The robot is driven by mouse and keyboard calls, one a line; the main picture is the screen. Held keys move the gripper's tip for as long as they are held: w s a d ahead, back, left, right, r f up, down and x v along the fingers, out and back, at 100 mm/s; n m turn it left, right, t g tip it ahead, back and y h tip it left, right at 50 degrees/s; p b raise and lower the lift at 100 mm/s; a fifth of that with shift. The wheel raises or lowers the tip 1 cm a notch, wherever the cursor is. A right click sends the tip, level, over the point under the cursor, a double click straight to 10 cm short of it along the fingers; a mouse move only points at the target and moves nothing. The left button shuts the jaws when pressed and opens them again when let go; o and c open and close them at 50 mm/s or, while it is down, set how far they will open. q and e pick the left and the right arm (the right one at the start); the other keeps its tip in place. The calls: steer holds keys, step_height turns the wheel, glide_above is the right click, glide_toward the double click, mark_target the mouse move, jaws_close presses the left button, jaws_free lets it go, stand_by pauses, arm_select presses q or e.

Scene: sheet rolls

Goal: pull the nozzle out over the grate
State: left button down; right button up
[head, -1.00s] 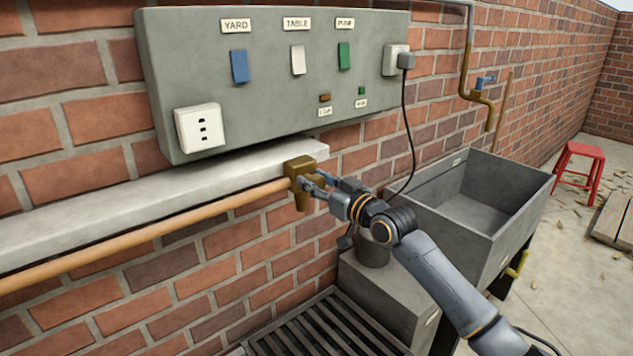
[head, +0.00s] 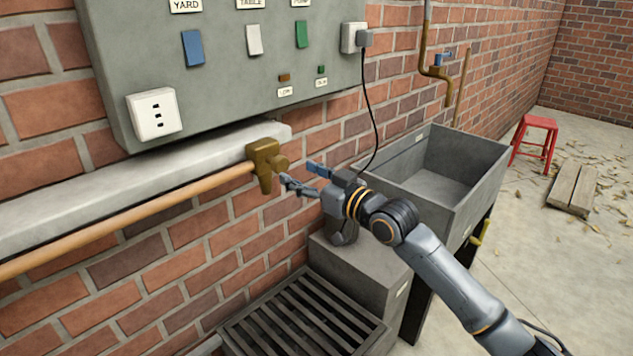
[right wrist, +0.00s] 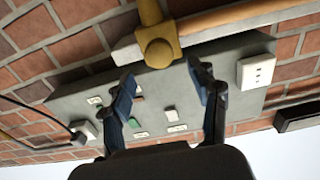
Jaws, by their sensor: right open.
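The brass nozzle (head: 265,163) sits at the end of the orange-brown hose (head: 120,222), against the end of the pale ledge. My right gripper (head: 298,174) is open and empty, just right of the nozzle with a small gap. In the right wrist view the nozzle (right wrist: 158,46) lies just beyond the two blue-tipped fingers (right wrist: 161,74), between their lines but not touched. The dark slatted grate (head: 300,318) lies low in front of the wall, below and right of the nozzle. My left gripper is out of view.
A grey switch panel (head: 225,85) hangs above the ledge (head: 90,195). A black cord (head: 376,110) drops from its plug behind my right gripper. A grey block (head: 365,268) and a stone sink (head: 440,175) stand to the right. Air above the grate is clear.

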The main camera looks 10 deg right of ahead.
steer(key=v, duration=0.4)
steer(key=shift+s, duration=0.2)
